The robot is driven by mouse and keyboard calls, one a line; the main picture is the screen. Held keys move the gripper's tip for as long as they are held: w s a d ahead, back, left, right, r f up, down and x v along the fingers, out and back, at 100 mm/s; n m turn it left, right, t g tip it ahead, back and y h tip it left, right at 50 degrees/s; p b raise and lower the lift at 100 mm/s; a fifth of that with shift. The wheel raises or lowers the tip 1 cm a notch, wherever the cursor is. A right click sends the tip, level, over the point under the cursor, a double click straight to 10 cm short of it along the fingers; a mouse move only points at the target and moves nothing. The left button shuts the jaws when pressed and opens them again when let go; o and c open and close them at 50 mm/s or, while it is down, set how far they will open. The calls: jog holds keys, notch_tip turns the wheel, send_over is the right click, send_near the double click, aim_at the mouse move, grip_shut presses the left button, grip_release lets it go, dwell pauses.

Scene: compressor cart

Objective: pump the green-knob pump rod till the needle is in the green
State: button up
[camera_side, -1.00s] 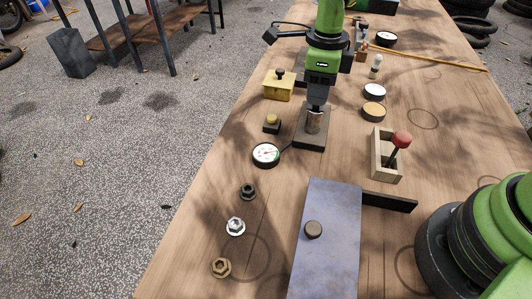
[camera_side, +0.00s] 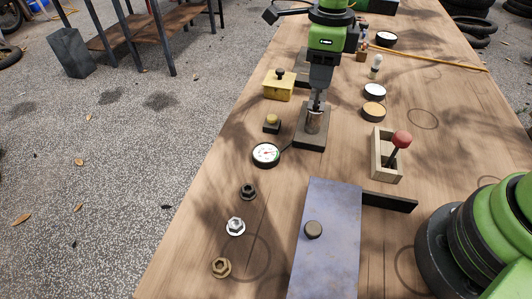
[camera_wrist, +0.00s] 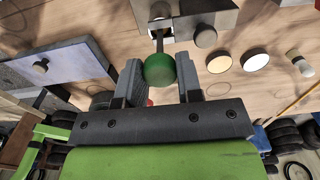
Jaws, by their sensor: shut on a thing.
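The pump stands on a dark base plate (camera_side: 311,139), with a metal barrel (camera_side: 313,121) and a thin rod rising from it. My gripper (camera_side: 319,92) is above the barrel in the side view, where it hides the rod's knob. In the wrist view the green knob (camera_wrist: 160,71) sits between the two fingers of my gripper, which is shut on it. A length of rod shows between barrel and gripper. The white-faced gauge (camera_side: 265,154) lies left of the pump, joined by a dark hose. Its needle is too small to read surely against the green mark.
A yellow block with a black knob (camera_side: 279,86) and a small yellow-button block (camera_side: 271,123) stand left of the pump. A red-knob lever (camera_side: 401,140) in a wooden frame is to the right. A blue-grey box (camera_side: 329,255) and several nuts are in front.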

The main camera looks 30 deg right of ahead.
dwell(0.3)
jog(key=shift+f, duration=1.95)
jog(key=o, duration=0.8)
jog(key=shift+r, duration=3.5)
